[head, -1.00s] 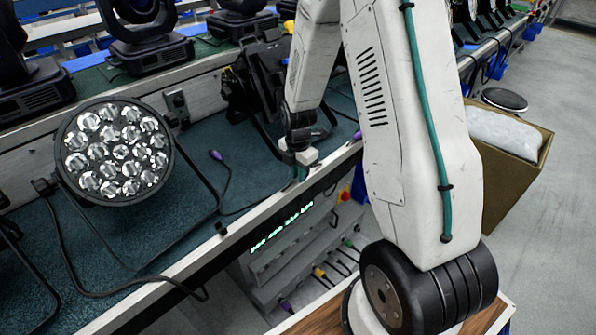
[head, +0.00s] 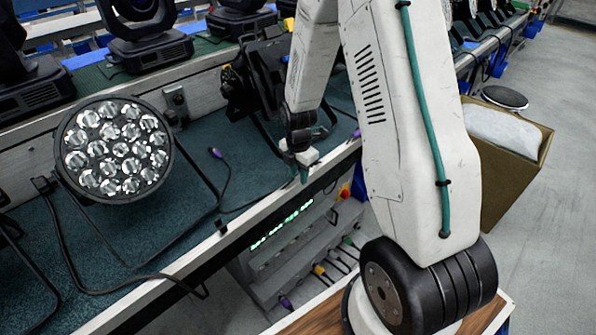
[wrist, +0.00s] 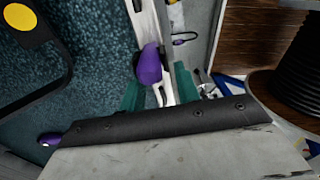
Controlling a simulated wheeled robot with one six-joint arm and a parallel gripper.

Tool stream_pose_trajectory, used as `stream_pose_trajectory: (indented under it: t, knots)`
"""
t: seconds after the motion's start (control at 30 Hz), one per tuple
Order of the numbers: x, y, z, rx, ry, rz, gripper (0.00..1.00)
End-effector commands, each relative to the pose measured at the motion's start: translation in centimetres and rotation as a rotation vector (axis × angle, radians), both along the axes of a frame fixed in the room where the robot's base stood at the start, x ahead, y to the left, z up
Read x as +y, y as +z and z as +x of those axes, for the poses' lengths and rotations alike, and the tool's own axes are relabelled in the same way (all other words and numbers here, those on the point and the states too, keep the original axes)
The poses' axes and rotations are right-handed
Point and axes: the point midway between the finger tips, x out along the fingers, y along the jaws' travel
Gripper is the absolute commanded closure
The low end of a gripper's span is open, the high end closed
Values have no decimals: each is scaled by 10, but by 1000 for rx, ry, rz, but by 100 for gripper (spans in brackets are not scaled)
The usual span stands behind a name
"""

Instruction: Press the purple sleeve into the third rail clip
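A purple sleeve (wrist: 148,66) shows in the wrist view over the pale bench edge, in line with the gap between my fingers. In the head view a purple sleeve (head: 356,134) shows at the bench edge, right of my gripper (head: 302,172). My gripper's teal fingers (wrist: 158,92) are apart, and I see no contact with the sleeve. A second purple-tipped cable (head: 215,153) lies on the teal carpet; a purple end also shows lower left in the wrist view (wrist: 48,139). A small black piece, perhaps a clip (head: 221,228), sits on the front rail (head: 190,262). The third clip cannot be made out.
A round par can (head: 115,150) stands on the carpet at left, its black cable running over the rail. A dark fixture (head: 265,80) stands behind my gripper. A rack with green lights (head: 282,225) is below the rail. A cardboard box (head: 515,165) stands at right.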

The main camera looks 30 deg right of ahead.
Motion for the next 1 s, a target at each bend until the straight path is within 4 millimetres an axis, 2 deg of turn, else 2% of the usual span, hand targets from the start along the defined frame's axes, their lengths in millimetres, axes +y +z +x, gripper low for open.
stream_pose_trajectory:
  t: [0.37,0.73,0.87,1.0]
  knots:
    - [0,6,3,-7,0,-2,58]
    - [0,64,3,-11,1,-2,58]
    - [0,76,3,-8,1,-1,58]
    - [0,79,2,-5,1,-1,58]
